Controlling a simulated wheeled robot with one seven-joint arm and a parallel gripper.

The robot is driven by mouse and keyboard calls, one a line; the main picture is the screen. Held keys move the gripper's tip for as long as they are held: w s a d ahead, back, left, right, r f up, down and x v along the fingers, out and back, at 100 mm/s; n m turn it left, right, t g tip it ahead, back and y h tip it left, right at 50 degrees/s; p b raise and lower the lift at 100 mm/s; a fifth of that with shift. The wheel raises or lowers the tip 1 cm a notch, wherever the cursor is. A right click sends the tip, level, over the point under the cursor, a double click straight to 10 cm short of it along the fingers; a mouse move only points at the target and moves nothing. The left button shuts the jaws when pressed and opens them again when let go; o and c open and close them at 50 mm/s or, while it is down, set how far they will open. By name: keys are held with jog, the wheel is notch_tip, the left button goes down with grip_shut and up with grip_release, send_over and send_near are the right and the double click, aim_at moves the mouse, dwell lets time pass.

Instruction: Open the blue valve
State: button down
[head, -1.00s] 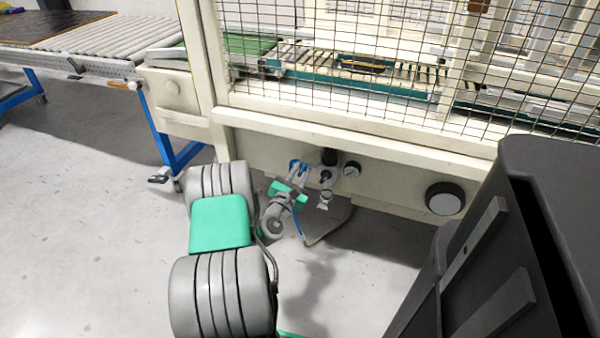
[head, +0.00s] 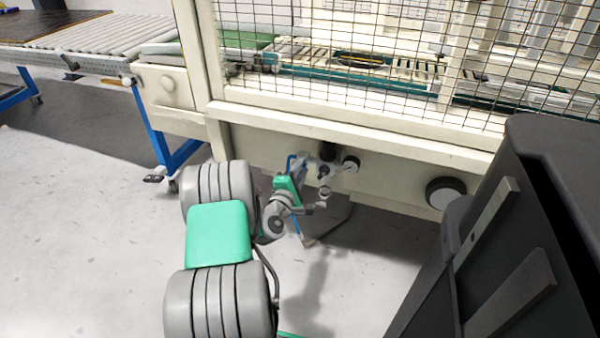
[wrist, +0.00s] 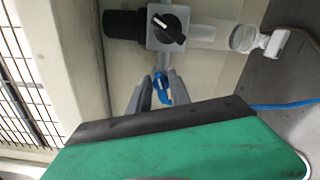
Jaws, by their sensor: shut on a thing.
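The blue valve (head: 291,163) is small and sits low on the cream machine front, left of the gauge. In the wrist view its blue handle (wrist: 162,88) shows between the two grey fingers of my gripper (wrist: 161,80). My gripper also shows in the head view (head: 299,162), at the valve with its green body tilted. It is shut on the blue handle. Part of the handle is hidden by the fingers, and the valve's exact angle is hard to tell.
A grey regulator block with a black knob (wrist: 168,28) and a clear bowl is close beside my fingers. A mesh guard (head: 350,60) stands above. Open floor lies left.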

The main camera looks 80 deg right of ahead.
jog(key=shift+f+m+b, duration=0.2)
jog(key=shift+m+b, duration=0.2)
jog(key=shift+m, duration=0.45)
jog(key=shift+f+m+b, duration=0.15)
jog(key=shift+m+b, duration=0.2)
jog(key=shift+m, duration=0.5)
jog(key=c, duration=1.5)
grip_release()
jog(key=shift+r, duration=0.1)
jog(key=a, duration=0.7)
jog(key=shift+w+a, duration=0.35)
jog(key=shift+a, duration=0.05)
